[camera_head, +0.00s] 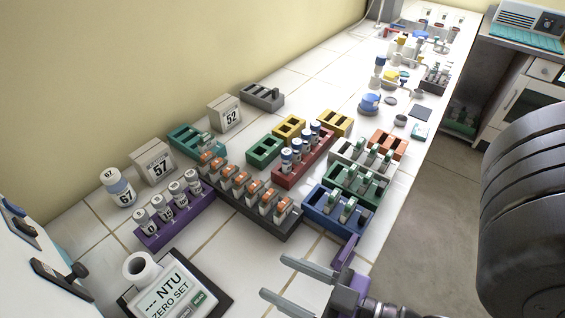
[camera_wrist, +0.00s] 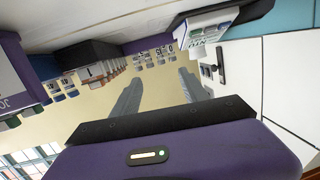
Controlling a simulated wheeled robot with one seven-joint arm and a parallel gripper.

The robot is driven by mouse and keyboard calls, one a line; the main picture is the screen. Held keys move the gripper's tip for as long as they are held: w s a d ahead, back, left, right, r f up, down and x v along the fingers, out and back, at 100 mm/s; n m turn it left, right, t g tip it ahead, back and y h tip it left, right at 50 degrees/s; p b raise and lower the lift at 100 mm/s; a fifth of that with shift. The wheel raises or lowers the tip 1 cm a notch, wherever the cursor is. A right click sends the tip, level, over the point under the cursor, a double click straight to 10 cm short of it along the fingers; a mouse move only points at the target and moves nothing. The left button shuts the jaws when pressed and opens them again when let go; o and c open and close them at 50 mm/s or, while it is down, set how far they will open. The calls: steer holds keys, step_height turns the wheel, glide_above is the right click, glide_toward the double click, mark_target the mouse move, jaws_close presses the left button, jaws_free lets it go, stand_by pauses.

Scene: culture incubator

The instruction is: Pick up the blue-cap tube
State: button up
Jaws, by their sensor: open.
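Several blue-cap tubes (camera_head: 286,161) with white labels stand upright in a red rack (camera_head: 290,178) near the middle of the bench in the head view. My gripper (camera_head: 274,277) is at the bottom centre of the head view, its two fingers apart and nothing between them. It is nearer the camera than the racks and well apart from the blue-cap tubes. In the wrist view, the open fingers (camera_wrist: 160,76) also show empty. That view is turned over, with racks and tubes along its upper left, and I cannot single out a blue-cap tube there.
A dark rack (camera_head: 255,218) of orange-capped tubes, a purple rack (camera_head: 178,228) and a blue rack (camera_head: 338,216) stand around the red rack. A turbidity meter (camera_head: 172,296) sits at lower left. Green (camera_head: 265,150) and yellow (camera_head: 289,127) empty blocks stand behind.

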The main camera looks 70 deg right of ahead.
steer(key=w+d+r+n+t+p, duration=0.1)
steer(key=w+d+r+p, duration=0.2)
steer(key=w+d+r, duration=0.55)
steer(key=w+d+r+t+p, duration=0.2)
steer(key=w+d+r, duration=0.1)
steer(key=w+r, duration=1)
steer(key=w+d+r+n+t+p, duration=0.1)
steer(key=w+d+r+p, duration=0.2)
steer(key=w+d+r, duration=0.55)
steer(key=n+g+y+p, duration=0.2)
steer(key=n+g, duration=1)
steer(key=g, duration=0.8)
glide_above(286, 151)
steer(key=f, duration=2.1)
steer(key=shift+w+f, duration=0.25)
steer(key=shift+w, duration=0.1)
steer(key=shift+s+n, duration=0.3)
steer(key=shift+n, duration=0.1)
steer(key=shift+s+a+f, duration=0.1)
steer(key=shift+s+f, duration=0.05)
steer(key=shift+f, duration=0.15)
step_height(286, 151, down, 7)
steer(key=shift+f+p, duration=0.15)
steer(key=shift+p, duration=1)
